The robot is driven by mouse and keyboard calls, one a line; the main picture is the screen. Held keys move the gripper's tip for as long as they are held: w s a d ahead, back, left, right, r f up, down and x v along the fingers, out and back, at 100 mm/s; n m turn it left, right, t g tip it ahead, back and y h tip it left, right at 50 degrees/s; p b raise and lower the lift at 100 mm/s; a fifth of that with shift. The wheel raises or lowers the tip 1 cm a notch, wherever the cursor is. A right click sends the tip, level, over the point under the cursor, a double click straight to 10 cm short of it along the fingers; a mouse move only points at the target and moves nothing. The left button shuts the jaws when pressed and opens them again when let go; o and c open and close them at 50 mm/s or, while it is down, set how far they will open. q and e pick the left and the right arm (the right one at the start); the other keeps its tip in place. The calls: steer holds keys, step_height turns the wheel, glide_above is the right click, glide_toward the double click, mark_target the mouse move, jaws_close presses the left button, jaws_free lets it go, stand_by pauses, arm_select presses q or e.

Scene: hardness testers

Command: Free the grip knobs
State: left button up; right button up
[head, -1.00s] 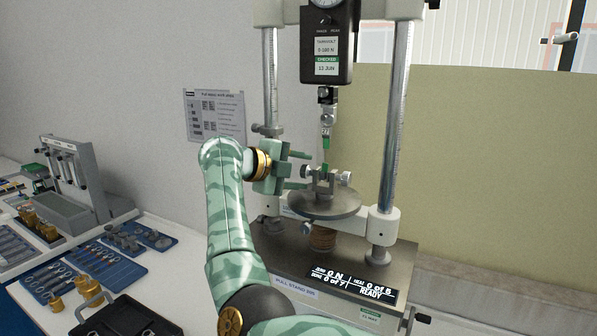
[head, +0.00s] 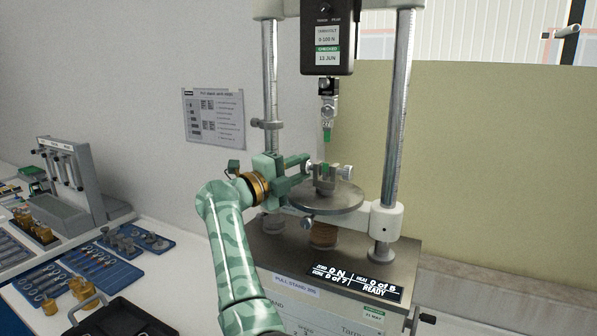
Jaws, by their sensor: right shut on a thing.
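The pull stand's lower grip (head: 324,187) stands on a round grey plate (head: 335,202), with a silver knob on each side. My right gripper (head: 304,168), on the green camouflage arm, reaches in from the left and is shut on the left knob (head: 309,167), which its fingers partly hide. The right knob (head: 346,172) is free of any gripper. The upper grip (head: 328,112) hangs above under the black force gauge (head: 327,42). A thin pale strip with green ends runs between the two grips. My left gripper is not in view.
Two steel columns (head: 398,110) flank the grips. A display (head: 357,282) on the base reads 0 N and READY. At left, blue trays (head: 92,262) hold small parts, beside a grey rack (head: 75,185) and a black tray (head: 120,318). A crank handle (head: 427,318) sticks out at lower right.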

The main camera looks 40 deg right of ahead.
steer(key=o, duration=1)
steer(key=shift+a+f, duration=0.1)
steer(key=a, duration=0.5)
steer(key=s+a+f, duration=0.1)
steer(key=a, duration=0.4)
steer(key=a+f, duration=0.1)
steer(key=a, duration=0.5)
steer(key=shift+s, duration=0.15)
